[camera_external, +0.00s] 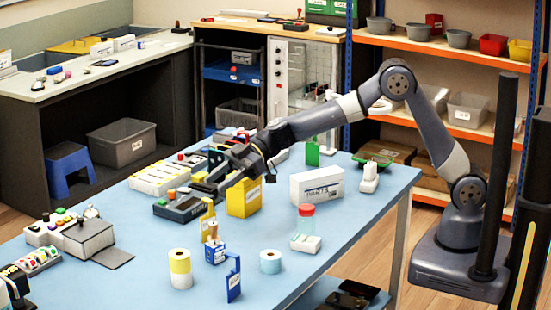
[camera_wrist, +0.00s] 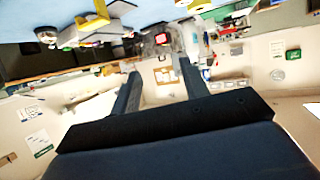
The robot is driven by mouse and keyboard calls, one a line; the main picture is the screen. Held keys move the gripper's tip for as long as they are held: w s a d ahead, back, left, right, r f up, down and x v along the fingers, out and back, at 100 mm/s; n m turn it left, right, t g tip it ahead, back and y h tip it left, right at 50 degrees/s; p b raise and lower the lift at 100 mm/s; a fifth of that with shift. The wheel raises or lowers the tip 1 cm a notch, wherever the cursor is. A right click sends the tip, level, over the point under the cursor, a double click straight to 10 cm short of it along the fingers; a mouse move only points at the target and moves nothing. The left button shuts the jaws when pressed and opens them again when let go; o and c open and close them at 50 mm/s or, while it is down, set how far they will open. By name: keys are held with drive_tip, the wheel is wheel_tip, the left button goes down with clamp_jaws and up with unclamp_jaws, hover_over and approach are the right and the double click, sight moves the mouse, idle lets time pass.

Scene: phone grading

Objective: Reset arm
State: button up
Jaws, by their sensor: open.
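My arm stretches left from its base at the right, over the blue table (camera_external: 330,240) in the external view. My gripper (camera_external: 213,176) hangs above the table's middle, close to a yellow box (camera_external: 243,198) and a dark device with a small screen (camera_external: 180,207). I cannot tell from this view whether it touches either. In the wrist view my gripper (camera_wrist: 160,78) has its two fingers spread apart, with nothing held between them. That view is tilted and looks across the room. No phone can be clearly made out.
A white labelled box (camera_external: 317,185), a red-capped jar (camera_external: 306,222), tape rolls (camera_external: 180,268) and a blue upright bracket (camera_external: 234,279) stand on the table. A grey box-like device (camera_external: 88,237) is at the left. Orange shelves (camera_external: 470,50) with bins stand behind the arm.

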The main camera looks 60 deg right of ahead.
drive_tip(key=w+d+f+m+t+p, duration=0.1)
drive_tip(key=w+d, duration=0.1)
drive_tip(key=d, duration=1.9)
drive_tip(key=d+r+m+t+h, duration=0.2)
drive_tip(key=d+r+m+h, duration=0.1)
drive_tip(key=d, duration=0.8)
drive_tip(key=s+d+r+m+t+h+p, duration=0.1)
drive_tip(key=d+r+m+t+h, duration=0.2)
drive_tip(key=d, duration=0.9)
drive_tip(key=d+r+m+t+h, duration=0.2)
drive_tip(key=d+r+m+h, duration=0.1)
drive_tip(key=d, duration=0.9)
drive_tip(key=shift+s+r+m+t+h+p, duration=0.15)
drive_tip(key=shift+r+m+t+h+p, duration=0.2)
drive_tip(key=shift+m+h, duration=0.35)
